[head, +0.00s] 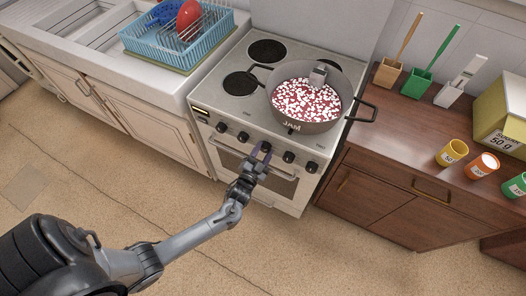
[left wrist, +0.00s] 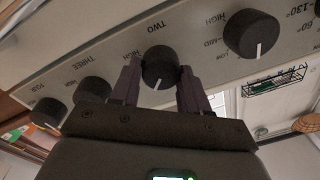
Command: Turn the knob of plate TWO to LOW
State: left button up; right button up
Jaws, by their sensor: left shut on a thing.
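The stove's front panel (left wrist: 195,50) carries a row of dark round knobs. The knob of plate TWO (left wrist: 159,66) sits between the two fingers of my left gripper (left wrist: 160,85), which is shut on it. A white line on this knob points toward the bottom of the left wrist view. The word TWO is printed beside the knob, and HIGH is readable nearby; LOW for this knob is not clearly visible. In the head view my left gripper (head: 260,156) reaches the middle of the knob row and partly hides the knob. My right gripper is not in view.
Neighbouring knobs (left wrist: 252,35) (left wrist: 94,90) flank the fingers closely. A wide pot (head: 307,123) marked JAM, with red and white contents, stands on the stove. A dish rack (head: 178,48) is left; a wooden counter (head: 420,130) with tools and jars is right. Floor in front is clear.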

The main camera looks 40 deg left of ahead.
pick_arm(q)
jog(key=o, duration=1.1)
jog(key=shift+c, duration=0.2)
jog(key=shift+s, duration=0.1)
jog(key=p+v, duration=0.1)
jog(key=v, duration=0.9)
jog(key=shift+s, duration=0.35)
jog(key=shift+d, duration=0.1)
